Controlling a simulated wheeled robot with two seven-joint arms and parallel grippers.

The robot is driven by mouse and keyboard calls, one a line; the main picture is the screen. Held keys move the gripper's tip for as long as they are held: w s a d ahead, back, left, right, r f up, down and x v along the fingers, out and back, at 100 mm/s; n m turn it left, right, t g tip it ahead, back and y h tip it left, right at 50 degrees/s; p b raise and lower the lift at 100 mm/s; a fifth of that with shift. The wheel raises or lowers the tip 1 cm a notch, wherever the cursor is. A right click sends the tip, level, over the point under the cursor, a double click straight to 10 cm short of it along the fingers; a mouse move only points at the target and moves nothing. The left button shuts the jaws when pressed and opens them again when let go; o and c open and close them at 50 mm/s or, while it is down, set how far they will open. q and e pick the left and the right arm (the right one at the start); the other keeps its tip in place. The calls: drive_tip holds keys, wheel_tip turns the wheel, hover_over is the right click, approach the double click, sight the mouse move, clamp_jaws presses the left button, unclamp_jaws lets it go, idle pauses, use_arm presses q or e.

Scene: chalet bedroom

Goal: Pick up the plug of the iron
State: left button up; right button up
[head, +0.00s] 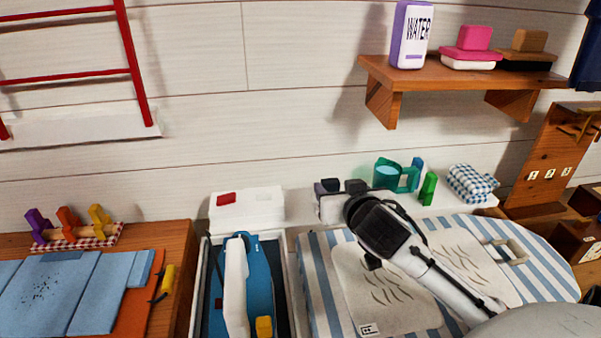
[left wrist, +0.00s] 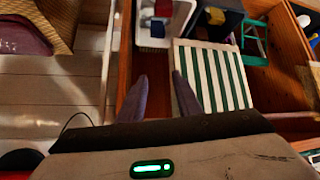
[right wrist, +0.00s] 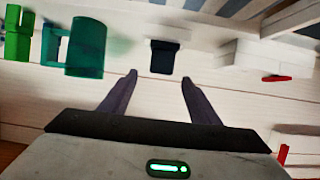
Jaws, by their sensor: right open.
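A blue and white iron (head: 262,285) stands in a tray on the counter in the head view. In the right wrist view a small black block, which looks like the plug (right wrist: 163,58), sits on a white holder. My right gripper (right wrist: 158,76) is open and empty, with the black block just beyond and between its fingertips. In the head view my right gripper hides part of the white ledge, and its fingertips are hard to make out. My left gripper (left wrist: 160,75) is open with a narrow gap, empty, above a green-striped item (left wrist: 212,80). The iron's cord is not clearly seen.
A green mug (right wrist: 85,47) stands left of the black block in the right wrist view, and a white box (right wrist: 262,58) to the right. A striped ironing board (head: 320,285) lies below my right arm. A wooden shelf (head: 460,76) juts out above.

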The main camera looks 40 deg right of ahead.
sight(332, 182)
drive_tip(key=x, duration=0.3)
drive_tip(key=shift+w+d+r, duration=0.1)
drive_tip(key=shift+w, duration=0.1)
drive_tip(key=shift+w+d+f, duration=0.35)
drive_tip(key=shift+w, duration=0.15)
drive_tip(key=x, duration=0.5)
drive_tip(key=shift+a, duration=0.1)
drive_tip(key=shift+w+f, duration=0.1)
drive_tip(key=shift+w, duration=0.15)
use_arm(q)
drive_tip(key=shift+s+f, duration=0.15)
drive_tip(key=shift+s, duration=0.5)
use_arm(e)
drive_tip(key=shift+c, duration=0.2)
drive_tip(key=c, duration=1.1)
use_arm(q)
drive_tip(key=shift+s+f, duration=0.15)
drive_tip(key=shift+s, duration=0.1)
